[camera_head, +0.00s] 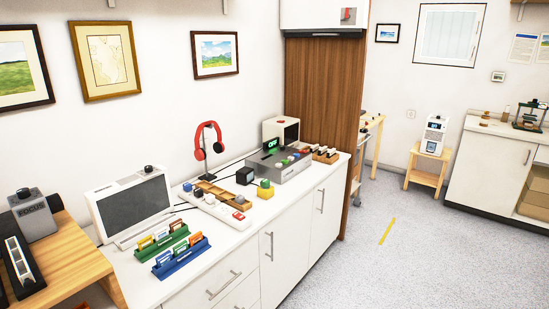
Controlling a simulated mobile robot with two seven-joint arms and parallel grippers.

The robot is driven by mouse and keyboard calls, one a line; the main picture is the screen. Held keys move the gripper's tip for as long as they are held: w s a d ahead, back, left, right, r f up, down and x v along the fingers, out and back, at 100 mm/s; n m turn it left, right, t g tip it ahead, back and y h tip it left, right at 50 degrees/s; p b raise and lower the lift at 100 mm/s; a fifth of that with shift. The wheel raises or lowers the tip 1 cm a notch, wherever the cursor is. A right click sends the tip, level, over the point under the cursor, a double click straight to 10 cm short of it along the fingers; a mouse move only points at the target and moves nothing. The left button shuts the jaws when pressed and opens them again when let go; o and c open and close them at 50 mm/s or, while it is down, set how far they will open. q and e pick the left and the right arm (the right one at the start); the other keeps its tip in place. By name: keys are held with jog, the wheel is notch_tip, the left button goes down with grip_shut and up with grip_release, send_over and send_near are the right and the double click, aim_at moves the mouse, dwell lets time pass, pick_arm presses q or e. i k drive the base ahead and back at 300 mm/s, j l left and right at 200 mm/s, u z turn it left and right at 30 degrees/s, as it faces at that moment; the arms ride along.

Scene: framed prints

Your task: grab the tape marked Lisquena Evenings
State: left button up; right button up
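A blue rack (183,263) stands on the white counter near its front edge and holds several small upright tape-like cards with coloured tops. A green rack (150,252) just behind it holds similar pieces. The writing on them is too small to read, so I cannot tell which is marked Lisquena Evenings. A wooden holder with more small pieces (324,153) stands at the counter's far end. Neither of my grippers is in view.
On the counter (205,274) stand a grey-screened device (132,205), a red headphone set (207,140) on a stand, and a grey console (280,165) with a green display. A wooden table (70,262) is at lower left.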

aim_at(313, 149)
jog(key=i+l, duration=0.85)
jog(key=i, duration=0.2)
jog(key=i+l+u, duration=0.1)
jog(key=i+l, duration=0.7)
jog(key=i, duration=0.2)
jog(key=i+l, duration=0.9)
jog(key=i, duration=0.15)
